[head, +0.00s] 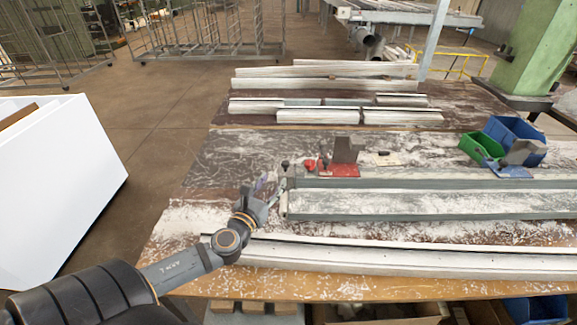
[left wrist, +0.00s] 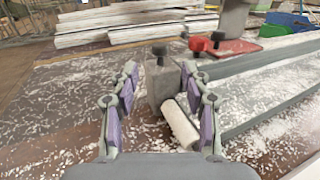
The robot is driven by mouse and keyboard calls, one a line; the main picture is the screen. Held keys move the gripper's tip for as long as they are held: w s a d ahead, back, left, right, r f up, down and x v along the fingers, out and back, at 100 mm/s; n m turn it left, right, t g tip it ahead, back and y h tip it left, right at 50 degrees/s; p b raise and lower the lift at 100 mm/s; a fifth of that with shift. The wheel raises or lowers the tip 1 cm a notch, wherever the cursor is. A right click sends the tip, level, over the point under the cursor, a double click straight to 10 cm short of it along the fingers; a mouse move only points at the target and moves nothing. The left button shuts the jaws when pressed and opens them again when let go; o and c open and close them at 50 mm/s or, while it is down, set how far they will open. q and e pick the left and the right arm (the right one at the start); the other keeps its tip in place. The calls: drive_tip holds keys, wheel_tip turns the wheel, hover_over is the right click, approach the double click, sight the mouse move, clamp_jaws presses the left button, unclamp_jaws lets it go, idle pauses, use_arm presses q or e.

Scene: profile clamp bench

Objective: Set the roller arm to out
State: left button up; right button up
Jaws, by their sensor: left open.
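The roller arm shows in the left wrist view as a pale cylindrical roller (left wrist: 180,124) lying slantwise at the foot of a grey block (left wrist: 161,82) with a black knob (left wrist: 159,50) on top. In the head view the black knob (head: 285,164) stands at the left end of the long profiles. My left gripper (head: 272,190) is just left of the block in the head view. In the left wrist view its purple-padded fingers (left wrist: 159,85) are open, one on each side of the block. Whether they touch it I cannot tell. My right gripper is not in view.
A red clamp plate (head: 338,170) with a grey upright block is behind the profiles. A long white profile (head: 400,258) lies along the front edge. Green (head: 480,148) and blue (head: 512,132) bins stand at right.

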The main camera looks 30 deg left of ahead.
sight(285, 163)
use_arm(q)
drive_tip(key=w+p, duration=0.1)
drive_tip(key=w, duration=0.2)
drive_tip(key=w+a, duration=0.1)
drive_tip(key=w, duration=0.2)
drive_tip(key=w+p, duration=0.1)
drive_tip(key=w, duration=0.2)
drive_tip(key=shift+w+a+r+p, duration=0.25)
drive_tip(key=shift+a+p, duration=0.05)
drive_tip(key=shift+w+f, duration=0.1)
drive_tip(key=shift+w, duration=0.2)
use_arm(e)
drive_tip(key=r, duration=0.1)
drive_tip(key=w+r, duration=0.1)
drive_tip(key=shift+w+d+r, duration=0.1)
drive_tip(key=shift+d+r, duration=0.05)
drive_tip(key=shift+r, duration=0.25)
use_arm(q)
clamp_jaws()
